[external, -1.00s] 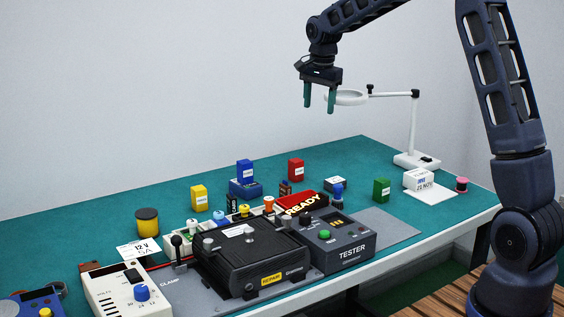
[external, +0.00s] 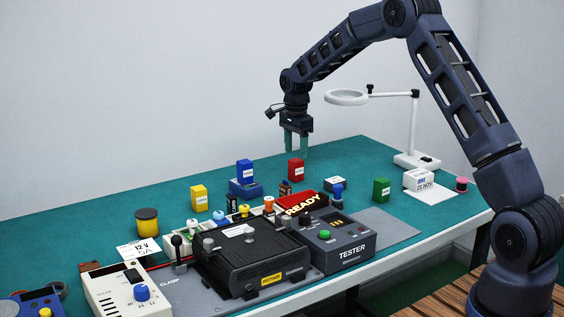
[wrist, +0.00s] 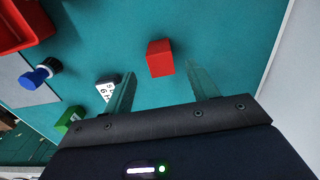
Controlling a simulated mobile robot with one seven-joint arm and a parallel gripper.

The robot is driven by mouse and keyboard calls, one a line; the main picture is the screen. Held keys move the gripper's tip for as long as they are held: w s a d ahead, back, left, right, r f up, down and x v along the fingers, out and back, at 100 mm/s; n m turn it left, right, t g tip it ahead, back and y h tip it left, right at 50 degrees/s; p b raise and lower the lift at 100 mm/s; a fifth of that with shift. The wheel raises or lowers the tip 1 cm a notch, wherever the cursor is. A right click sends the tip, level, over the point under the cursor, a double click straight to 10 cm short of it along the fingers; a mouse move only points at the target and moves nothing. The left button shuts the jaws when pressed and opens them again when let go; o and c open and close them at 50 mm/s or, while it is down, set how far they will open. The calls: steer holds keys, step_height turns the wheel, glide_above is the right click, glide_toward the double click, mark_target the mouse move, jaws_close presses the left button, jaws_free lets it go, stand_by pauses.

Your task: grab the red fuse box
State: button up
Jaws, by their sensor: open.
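The exact gap between fingertips and box is hard to judge.
A blue box (external: 245,171), a yellow box (external: 199,198) and a green box (external: 381,190) stand nearby. A magnifier lamp (external: 413,130) rises at right. Table behind the red box is clear.

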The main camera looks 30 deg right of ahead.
mark_target(296, 160)
steer(key=shift+d+f, duration=0.1)
steer(key=shift+f, duration=3.8)
steer(key=c, duration=1.1)
steer(key=shift+o, duration=0.2)
steer(key=shift+r, duration=0.15)
